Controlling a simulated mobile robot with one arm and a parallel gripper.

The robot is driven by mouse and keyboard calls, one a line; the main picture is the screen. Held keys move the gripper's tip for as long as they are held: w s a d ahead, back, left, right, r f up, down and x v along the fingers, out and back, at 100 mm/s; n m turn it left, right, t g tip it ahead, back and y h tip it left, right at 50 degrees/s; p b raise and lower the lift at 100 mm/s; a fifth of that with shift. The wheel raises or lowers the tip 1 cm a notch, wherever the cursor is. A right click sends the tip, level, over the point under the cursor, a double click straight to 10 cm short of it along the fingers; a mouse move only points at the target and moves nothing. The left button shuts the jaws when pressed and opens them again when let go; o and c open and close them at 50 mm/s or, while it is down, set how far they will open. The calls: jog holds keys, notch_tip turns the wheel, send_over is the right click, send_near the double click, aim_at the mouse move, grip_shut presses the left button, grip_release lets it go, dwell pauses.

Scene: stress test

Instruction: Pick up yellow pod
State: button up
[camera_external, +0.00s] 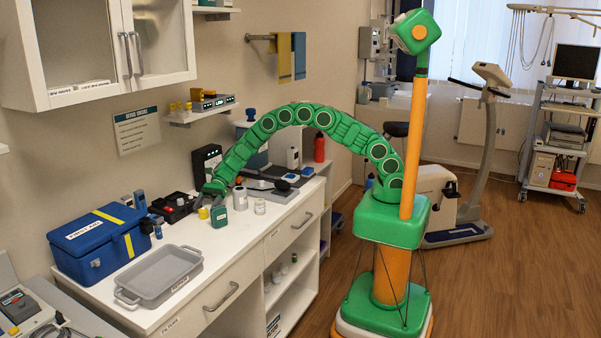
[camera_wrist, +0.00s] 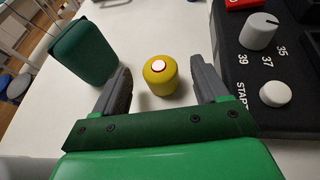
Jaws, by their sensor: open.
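The yellow pod (camera_wrist: 160,80) is a short round cylinder with a red-rimmed white spot on top. It stands upright on the white counter (camera_wrist: 140,40). In the wrist view my gripper (camera_wrist: 164,82) is open, with one dark finger on each side of the pod and gaps between.
A dark green container (camera_wrist: 84,52) stands left of my gripper. A black device (camera_wrist: 270,85) with knobs is close on the right. In the external view, a grey tray (camera_external: 128,299) and a blue first aid box (camera_external: 95,262) sit further left on the counter.

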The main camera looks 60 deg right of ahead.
jog(key=shift+a, duration=0.15)
jog(key=shift+f, duration=0.1)
jog(key=c, duration=1.1)
jog(key=shift+c, duration=0.2)
